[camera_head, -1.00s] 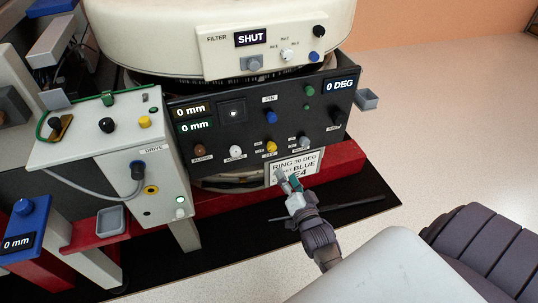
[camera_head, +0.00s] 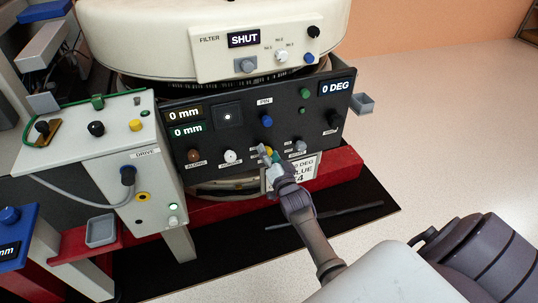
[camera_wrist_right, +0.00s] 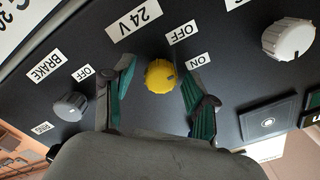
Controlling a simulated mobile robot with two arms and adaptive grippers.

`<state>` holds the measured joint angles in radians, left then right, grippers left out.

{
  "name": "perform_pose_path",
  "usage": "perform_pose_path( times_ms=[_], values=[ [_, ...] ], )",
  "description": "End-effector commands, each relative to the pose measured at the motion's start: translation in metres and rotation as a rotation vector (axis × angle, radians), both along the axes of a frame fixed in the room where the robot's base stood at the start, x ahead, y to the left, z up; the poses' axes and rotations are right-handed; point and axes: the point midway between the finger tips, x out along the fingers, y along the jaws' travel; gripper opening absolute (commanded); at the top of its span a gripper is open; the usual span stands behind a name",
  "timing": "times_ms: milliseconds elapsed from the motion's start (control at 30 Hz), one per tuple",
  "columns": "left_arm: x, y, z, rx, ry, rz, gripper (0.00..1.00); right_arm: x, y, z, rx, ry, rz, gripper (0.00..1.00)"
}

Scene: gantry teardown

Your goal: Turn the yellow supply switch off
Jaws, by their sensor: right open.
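My right gripper (camera_wrist_right: 157,88) is open, with one green-padded finger on each side of the knob and visible gaps between. In the head view my right gripper (camera_head: 268,155) is at the panel's lower middle and largely hides the knob. My left gripper is not in view.
The grey BRAKE knob (camera_wrist_right: 70,106) and a white knob (camera_wrist_right: 288,39) flank the switch. A blue PIN knob (camera_head: 266,120) is above it. A white sign (camera_head: 303,172) hangs just below. The DRIVE box (camera_head: 150,190) stands left; floor on the right is clear.

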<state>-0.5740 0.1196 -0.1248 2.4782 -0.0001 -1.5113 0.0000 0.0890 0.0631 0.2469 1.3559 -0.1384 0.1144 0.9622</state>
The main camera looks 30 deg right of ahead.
Motion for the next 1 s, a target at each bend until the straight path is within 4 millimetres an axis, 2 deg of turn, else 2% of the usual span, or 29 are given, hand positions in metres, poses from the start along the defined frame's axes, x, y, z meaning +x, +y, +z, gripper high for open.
perform_pose_path(
  times_ms=[67, 400, 667, 767, 800, 1000],
  values=[
    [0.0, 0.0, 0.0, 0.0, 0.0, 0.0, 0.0, 0.0, 0.0, 0.0, 0.0, 0.0, 0.0, 0.57],
    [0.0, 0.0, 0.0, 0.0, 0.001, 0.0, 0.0, 0.0, 0.0, 0.0, 0.0, 0.0, 0.0, 0.01],
    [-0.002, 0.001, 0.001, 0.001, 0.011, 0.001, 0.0, 0.0, 0.0, 0.0, -0.017, 0.005, -0.001, 0.0],
    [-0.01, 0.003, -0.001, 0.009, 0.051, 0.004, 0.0, 0.0, 0.0, 0.001, -0.047, 0.012, -0.001, 0.0],
    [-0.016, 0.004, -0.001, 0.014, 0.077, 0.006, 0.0, 0.0, 0.0, 0.001, -0.065, 0.016, -0.001, 0.0],
    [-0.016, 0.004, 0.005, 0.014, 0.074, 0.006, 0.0, 0.0, 0.001, 0.002, -0.194, 0.048, 0.0, 0.0]
  ],
)
